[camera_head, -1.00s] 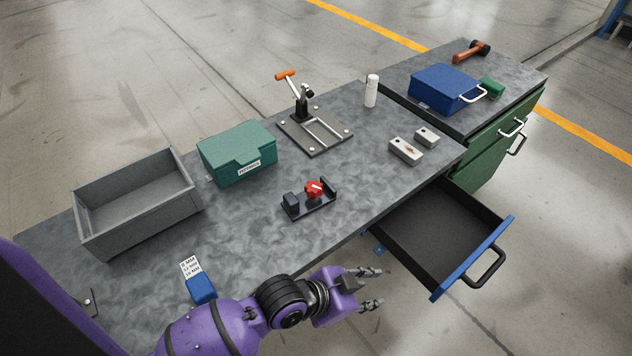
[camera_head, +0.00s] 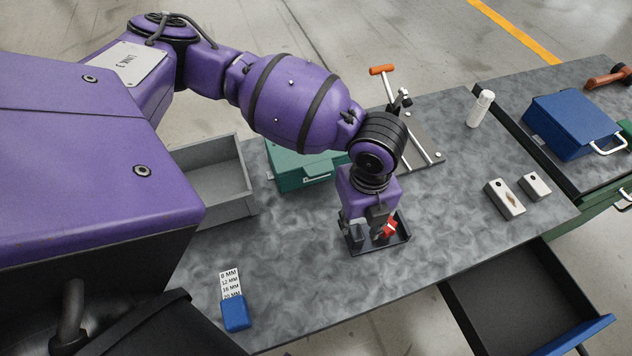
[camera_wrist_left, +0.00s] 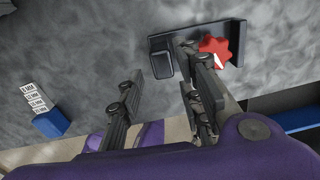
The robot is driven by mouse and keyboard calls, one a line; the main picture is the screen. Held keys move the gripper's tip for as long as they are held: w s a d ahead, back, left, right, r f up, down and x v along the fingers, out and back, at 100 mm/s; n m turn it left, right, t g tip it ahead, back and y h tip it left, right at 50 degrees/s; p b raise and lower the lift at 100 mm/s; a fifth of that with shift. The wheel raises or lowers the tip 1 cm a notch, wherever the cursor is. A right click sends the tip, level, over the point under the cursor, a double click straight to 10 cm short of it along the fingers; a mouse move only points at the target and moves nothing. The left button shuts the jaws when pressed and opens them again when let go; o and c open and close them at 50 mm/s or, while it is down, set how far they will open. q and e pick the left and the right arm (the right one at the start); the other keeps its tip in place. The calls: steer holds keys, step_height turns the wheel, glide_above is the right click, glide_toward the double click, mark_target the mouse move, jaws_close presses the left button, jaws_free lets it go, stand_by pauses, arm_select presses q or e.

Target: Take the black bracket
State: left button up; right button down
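The black bracket (camera_head: 381,247) lies on the grey bench top, with a red star-shaped knob (camera_head: 389,229) on it. It also shows in the left wrist view (camera_wrist_left: 196,33), with a block at one end and an upright wall at the other. My left gripper (camera_head: 364,227) points down over the bracket and hides part of it. In the left wrist view its fingers (camera_wrist_left: 161,70) are apart with nothing between them. One finger overlaps the bracket near the knob; I cannot tell whether it touches. My right gripper is out of view.
A green case (camera_head: 290,174) and a grey bin (camera_head: 250,195) stand behind and left. A clamp fixture (camera_head: 428,137) is beyond my arm. A blue block with a size card (camera_head: 234,314) lies front left. An open drawer (camera_head: 520,305) juts out front right.

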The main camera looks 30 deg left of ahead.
mark_target(357, 232)
arm_select(q)
step_height(357, 232, down, 6)
steer(key=shift+d+f, duration=0.1)
jaws_close()
